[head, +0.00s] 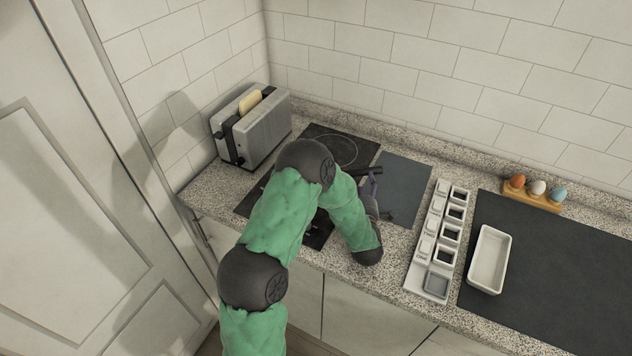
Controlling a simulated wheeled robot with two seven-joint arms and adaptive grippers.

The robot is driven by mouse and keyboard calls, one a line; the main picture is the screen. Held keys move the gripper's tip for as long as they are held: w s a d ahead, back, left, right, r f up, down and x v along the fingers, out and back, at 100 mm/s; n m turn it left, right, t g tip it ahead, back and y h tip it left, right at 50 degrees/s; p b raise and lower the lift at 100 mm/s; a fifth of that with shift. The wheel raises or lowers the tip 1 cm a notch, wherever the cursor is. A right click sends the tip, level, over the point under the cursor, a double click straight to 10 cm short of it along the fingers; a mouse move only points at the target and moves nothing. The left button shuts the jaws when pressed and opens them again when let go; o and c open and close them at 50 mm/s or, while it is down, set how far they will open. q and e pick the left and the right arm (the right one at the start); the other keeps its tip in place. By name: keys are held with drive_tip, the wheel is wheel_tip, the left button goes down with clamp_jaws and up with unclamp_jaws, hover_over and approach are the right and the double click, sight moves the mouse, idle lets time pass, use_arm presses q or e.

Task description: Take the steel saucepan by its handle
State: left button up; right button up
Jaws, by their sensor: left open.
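My left arm reaches across the cooktop (326,140) in the head view. My left gripper (376,192) is open beside the cooktop's right side, partly hidden behind my own forearm. A short dark bar (368,171) shows just above the gripper. It may be the saucepan's handle, but I cannot tell for sure, nor whether the gripper touches it. The steel body of the saucepan cannot be made out; my arm covers much of the cooktop. My right gripper is not in view.
A toaster (255,126) with bread stands at the back left. A dark grey board (402,178) lies right of the cooktop. Further right are a white rack of small containers (411,284), a white dish (489,259) on a dark mat (560,290), and an egg holder (531,199).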

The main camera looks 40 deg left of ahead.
sight(358, 173)
use_arm(q)
drive_tip(key=shift+b+x, duration=0.45)
drive_tip(key=shift+x, duration=2.5)
drive_tip(key=shift+s, duration=0.1)
clamp_jaws()
drive_tip(key=shift+r, duration=0.15)
